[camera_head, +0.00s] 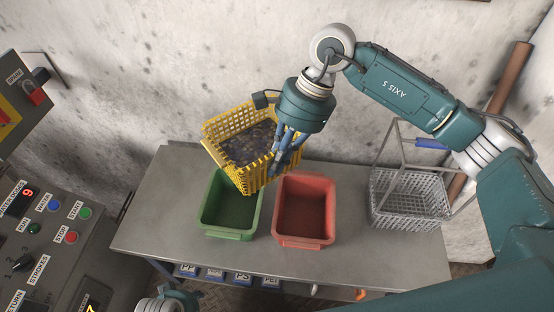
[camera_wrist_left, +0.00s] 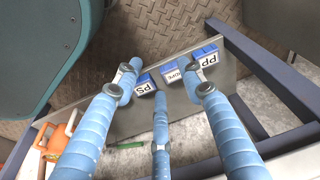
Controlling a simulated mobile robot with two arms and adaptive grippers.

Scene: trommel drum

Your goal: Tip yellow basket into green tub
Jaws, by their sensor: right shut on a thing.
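The yellow lattice basket (camera_head: 262,176) holds dark grey-brown pieces and hangs above the back of the green tub (camera_head: 216,231). The basket looks somewhat tilted, and its contents are still inside. My right gripper (camera_head: 284,158) is shut on the basket's right side; the exact grip is partly hidden. The green tub stands on the grey table, and the part of its inside that shows looks empty. My left gripper (camera_wrist_left: 165,82) is open and empty in the left wrist view, with its blue fingers spread. Only a bit of my left arm shows at the bottom of the head view.
A red tub (camera_head: 305,238) stands just right of the green tub. A grey wire basket (camera_head: 410,200) with a tall handle stands at the table's right end. A control panel (camera_head: 45,225) is at the left. Labelled blue blocks (camera_wrist_left: 206,57) sit below the table edge.

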